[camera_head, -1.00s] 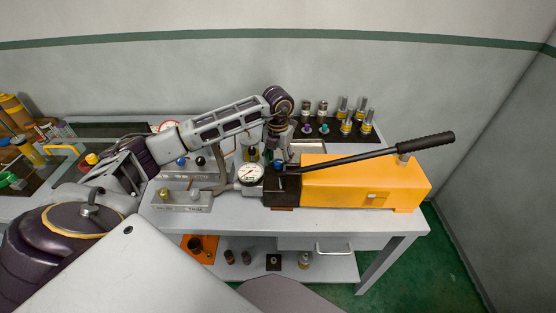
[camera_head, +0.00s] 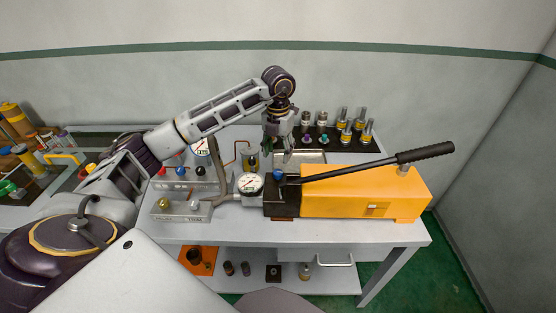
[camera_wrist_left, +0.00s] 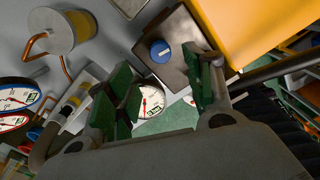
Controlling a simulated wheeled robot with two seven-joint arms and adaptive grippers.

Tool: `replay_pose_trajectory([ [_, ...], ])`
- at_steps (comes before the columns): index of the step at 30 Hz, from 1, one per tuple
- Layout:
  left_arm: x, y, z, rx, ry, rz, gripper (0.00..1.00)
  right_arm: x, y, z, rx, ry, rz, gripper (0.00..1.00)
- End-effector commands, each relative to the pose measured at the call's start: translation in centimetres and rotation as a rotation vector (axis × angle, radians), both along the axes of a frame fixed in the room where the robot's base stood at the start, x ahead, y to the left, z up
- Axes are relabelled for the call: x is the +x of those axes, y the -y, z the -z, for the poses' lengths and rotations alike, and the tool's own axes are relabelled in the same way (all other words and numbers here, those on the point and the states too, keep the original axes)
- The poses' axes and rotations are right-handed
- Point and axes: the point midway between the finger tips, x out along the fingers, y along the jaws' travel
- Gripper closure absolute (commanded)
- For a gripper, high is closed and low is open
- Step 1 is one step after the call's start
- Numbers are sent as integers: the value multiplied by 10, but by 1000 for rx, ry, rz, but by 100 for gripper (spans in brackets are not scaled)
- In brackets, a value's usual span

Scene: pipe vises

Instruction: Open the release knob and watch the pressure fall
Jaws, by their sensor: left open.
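The blue release knob (camera_head: 278,174) sits on the dark block at the left end of the yellow hand pump (camera_head: 350,190). In the left wrist view the blue knob (camera_wrist_left: 161,51) is upper middle, beyond the fingers and apart from them. The white-faced pressure gauge (camera_head: 250,184) stands just left of the block; its face also shows in the left wrist view (camera_wrist_left: 152,102), between the fingers. My left gripper (camera_head: 279,155) points down above the knob. Its green-padded fingers (camera_wrist_left: 165,95) are spread with nothing between them. The right gripper is not in view.
The pump's long black handle (camera_head: 425,152) slants up to the right. A black tray (camera_head: 365,139) of several fittings stands behind the pump. A grey valve block (camera_head: 181,208) and a bent hose (camera_head: 221,170) lie to the left.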

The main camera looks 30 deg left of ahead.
Motion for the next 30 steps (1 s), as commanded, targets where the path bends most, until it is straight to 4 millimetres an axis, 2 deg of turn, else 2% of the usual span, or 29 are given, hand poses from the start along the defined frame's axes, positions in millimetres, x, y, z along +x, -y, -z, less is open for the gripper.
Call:
replay_pose_trajectory([
  [3,0,0,-15,-1,1,0,47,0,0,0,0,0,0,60],
  [9,0,0,-29,-1,1,-1,47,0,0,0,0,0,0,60],
  [30,0,0,-32,-1,0,0,47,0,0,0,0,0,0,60],
])
